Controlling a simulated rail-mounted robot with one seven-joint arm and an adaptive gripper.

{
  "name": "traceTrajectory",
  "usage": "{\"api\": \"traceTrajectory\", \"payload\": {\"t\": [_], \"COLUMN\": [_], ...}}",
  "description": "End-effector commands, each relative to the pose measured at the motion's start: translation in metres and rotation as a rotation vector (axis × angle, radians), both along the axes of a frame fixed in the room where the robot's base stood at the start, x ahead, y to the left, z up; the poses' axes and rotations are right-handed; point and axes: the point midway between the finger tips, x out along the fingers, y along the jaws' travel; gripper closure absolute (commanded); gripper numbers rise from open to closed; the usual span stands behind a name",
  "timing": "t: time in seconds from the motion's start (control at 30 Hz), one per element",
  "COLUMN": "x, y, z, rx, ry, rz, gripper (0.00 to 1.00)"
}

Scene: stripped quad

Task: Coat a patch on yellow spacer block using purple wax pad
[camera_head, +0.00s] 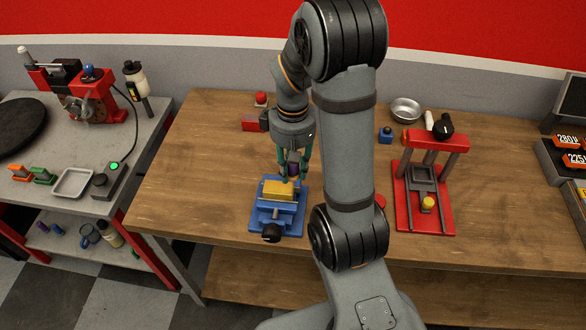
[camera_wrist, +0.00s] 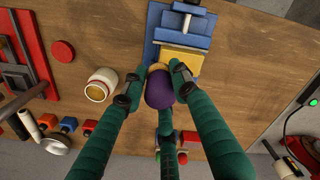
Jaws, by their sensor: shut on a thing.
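The yellow spacer block (camera_head: 279,190) sits in a blue vise (camera_head: 261,219) on the wooden table. It also shows at the top of the wrist view (camera_wrist: 183,60). My gripper (camera_head: 292,172) is just above and behind the block in the head view. Its teal fingers are shut on the purple wax pad (camera_wrist: 160,92), which has a yellow-orange end beside the block's edge in the wrist view. In the head view the pad is small and partly hidden by the fingers. I cannot tell whether the pad touches the block.
A red press-like fixture (camera_head: 452,212) stands to the right, with a metal bowl (camera_head: 406,109) behind it. A blue item (camera_head: 385,134) and a red block (camera_head: 254,124) are farther back. A grey bench (camera_head: 55,136) with tools stands left. The table left of the vise is clear.

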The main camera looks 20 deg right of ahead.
Motion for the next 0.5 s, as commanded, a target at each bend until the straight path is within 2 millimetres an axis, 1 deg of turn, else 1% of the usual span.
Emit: {"api": "traceTrajectory", "payload": {"t": [0.03, 0.23, 0.33, 0.5], "x": [0.0, 0.0, 0.0, 0.0], "y": [0.0, 0.001, 0.001, 0.001], "z": [0.009, 0.026, 0.03, 0.03], "rx": [0.0, 0.0, 0.0, 0.0], "ry": [-0.001, -0.001, -0.001, -0.001], "rz": [0.001, 0.002, 0.003, 0.003], "gripper": [1.0, 1.0, 1.0, 1.0]}}
